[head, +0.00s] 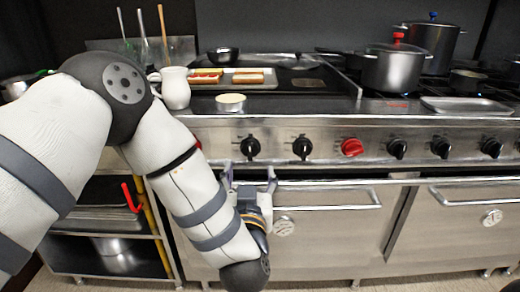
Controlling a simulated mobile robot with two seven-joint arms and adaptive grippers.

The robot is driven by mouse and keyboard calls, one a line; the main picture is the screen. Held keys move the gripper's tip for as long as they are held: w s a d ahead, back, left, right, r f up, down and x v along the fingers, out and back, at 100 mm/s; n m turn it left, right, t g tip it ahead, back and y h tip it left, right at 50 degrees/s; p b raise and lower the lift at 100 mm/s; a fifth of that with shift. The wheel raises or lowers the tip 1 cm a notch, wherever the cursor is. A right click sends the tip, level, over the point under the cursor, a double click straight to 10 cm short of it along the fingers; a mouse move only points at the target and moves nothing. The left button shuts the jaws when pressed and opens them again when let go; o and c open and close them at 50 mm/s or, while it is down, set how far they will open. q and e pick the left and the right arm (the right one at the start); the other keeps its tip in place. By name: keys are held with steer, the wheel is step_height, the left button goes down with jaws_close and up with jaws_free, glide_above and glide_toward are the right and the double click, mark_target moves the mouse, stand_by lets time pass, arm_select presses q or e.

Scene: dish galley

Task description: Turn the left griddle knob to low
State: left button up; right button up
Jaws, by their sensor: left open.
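A row of knobs runs along the steel front panel of the range. The leftmost fully visible black knob (250,147) is below the griddle (300,82), with a second black knob (302,147) to its right. My left gripper (250,178) is open and empty, its fingers pointing up just below the leftmost black knob in the picture. I cannot tell how far in front of the panel the fingers are. The knob's pointer is too small to read. My right gripper is not in view.
An oven door handle (325,199) runs right of my gripper. A red knob (352,147) and several black knobs continue rightward. Pots (392,70) stand at right.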

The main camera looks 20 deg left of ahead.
mark_target(249, 147)
arm_select(q)
steer(key=b+x, duration=0.1)
steer(key=x, duration=1.1)
steer(key=shift+a, duration=0.2)
steer(key=shift+c, duration=0.2)
steer(key=c, duration=1.2)
